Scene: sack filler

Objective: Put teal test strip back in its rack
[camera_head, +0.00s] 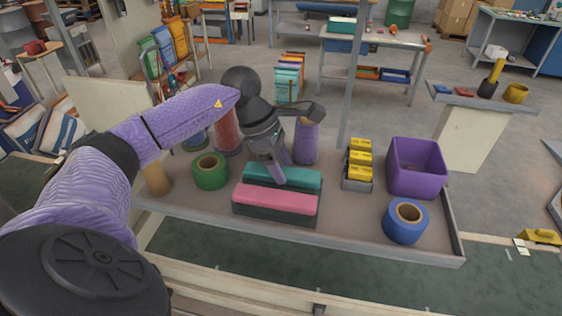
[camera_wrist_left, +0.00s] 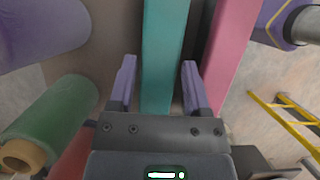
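The teal strip (camera_head: 306,178) is a long bar lying behind the pink strip (camera_head: 276,198), both on dark bases on the tray table. In the left wrist view the teal strip (camera_wrist_left: 165,40) runs between my fingers, with the pink strip (camera_wrist_left: 230,45) to its right. My left gripper (camera_head: 278,178) reaches down over the teal strip. It is open in the left wrist view (camera_wrist_left: 158,66), one finger on each side, with a gap at the left finger. Whether the dark base is the strip's rack I cannot tell. My right gripper is not in view.
A green roll (camera_head: 210,171) stands left of the strips. Purple (camera_head: 306,142) and red (camera_head: 227,132) cylinders stand behind. Yellow blocks in a grey holder (camera_head: 357,184), a purple bin (camera_head: 415,168) and a blue roll (camera_head: 405,224) are to the right. The raised tray edge (camera_head: 350,246) runs along the front.

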